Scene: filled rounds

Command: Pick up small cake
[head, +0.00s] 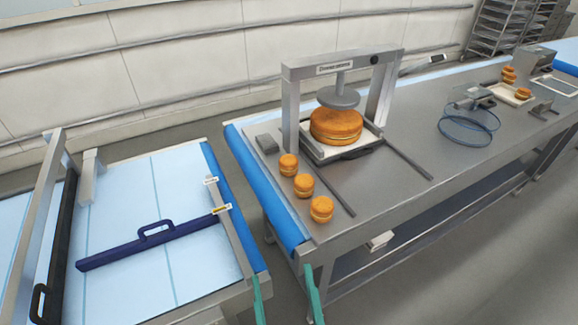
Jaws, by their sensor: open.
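Three small cakes stand in a slanting row on the steel table: a back one (288,165), a middle one (303,185) and a front one (321,209). They are round, golden, and apart from the gripper. My gripper (286,287) shows as two teal fingers at the bottom edge of the head view. It is open, with nothing visible between the fingers, and appears in front of the table's near corner.
A large cake (336,137) sits under a press frame (291,110) behind the row. Rails (329,188) run beside the small cakes. At left, a light-blue conveyor (140,195) carries a dark blue bar with a handle (150,245). A gap separates conveyor and table.

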